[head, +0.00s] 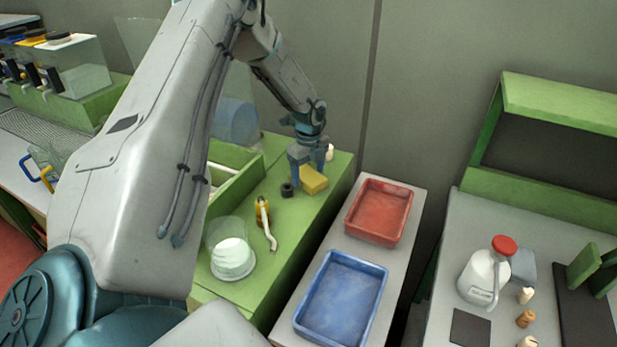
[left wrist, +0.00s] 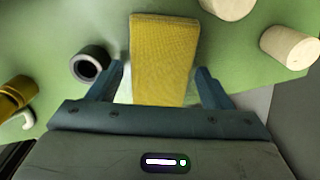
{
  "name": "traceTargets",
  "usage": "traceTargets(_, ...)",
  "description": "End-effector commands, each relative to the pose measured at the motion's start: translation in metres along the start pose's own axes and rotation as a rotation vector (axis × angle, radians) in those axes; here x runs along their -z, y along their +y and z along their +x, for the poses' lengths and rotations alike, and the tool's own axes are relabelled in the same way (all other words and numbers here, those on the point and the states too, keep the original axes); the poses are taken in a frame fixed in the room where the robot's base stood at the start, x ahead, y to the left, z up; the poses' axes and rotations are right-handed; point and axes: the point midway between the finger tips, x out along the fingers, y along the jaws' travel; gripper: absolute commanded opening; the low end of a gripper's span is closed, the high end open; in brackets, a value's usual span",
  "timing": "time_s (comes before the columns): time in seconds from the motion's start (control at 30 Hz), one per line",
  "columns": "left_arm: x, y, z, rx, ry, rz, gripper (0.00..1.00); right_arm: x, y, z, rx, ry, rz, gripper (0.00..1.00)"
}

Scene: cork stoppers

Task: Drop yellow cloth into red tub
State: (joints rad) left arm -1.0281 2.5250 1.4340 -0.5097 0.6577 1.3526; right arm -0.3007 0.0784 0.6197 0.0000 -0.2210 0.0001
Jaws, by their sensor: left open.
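The yellow cloth (head: 313,180) looks like a folded block and lies on the green counter. My left gripper (head: 303,178) is open just above it. In the left wrist view the yellow cloth (left wrist: 164,58) extends between the two open fingers (left wrist: 160,85); I cannot tell whether they touch it. The red tub (head: 380,212) stands to the right on a grey stand and looks empty. My right gripper is not in view.
A blue tub (head: 342,299) stands in front of the red one. A dark ring (head: 287,190) lies just left of the cloth. A yellow-and-white tool (head: 265,222) and a clear cup (head: 231,250) are nearer on the counter.

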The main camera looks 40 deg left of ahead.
Motion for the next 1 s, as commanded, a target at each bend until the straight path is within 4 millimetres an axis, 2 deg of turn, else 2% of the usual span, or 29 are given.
traceTargets(0.07,0.0,0.0,0.0,0.0,0.0,0.0,0.71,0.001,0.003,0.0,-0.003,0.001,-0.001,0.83)
traceTargets(0.2,0.0,0.0,0.0,-0.001,0.0,0.0,0.43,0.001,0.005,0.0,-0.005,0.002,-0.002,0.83)
traceTargets(0.23,0.0,0.0,0.0,-0.001,0.0,0.0,0.39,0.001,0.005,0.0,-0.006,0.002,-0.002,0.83)
traceTargets(0.67,0.0,0.0,-0.007,0.0,0.001,0.0,0.39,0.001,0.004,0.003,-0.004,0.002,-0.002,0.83)
traceTargets(1.0,0.0,-0.001,-0.049,0.003,0.001,0.0,0.39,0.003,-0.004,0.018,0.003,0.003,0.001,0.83)
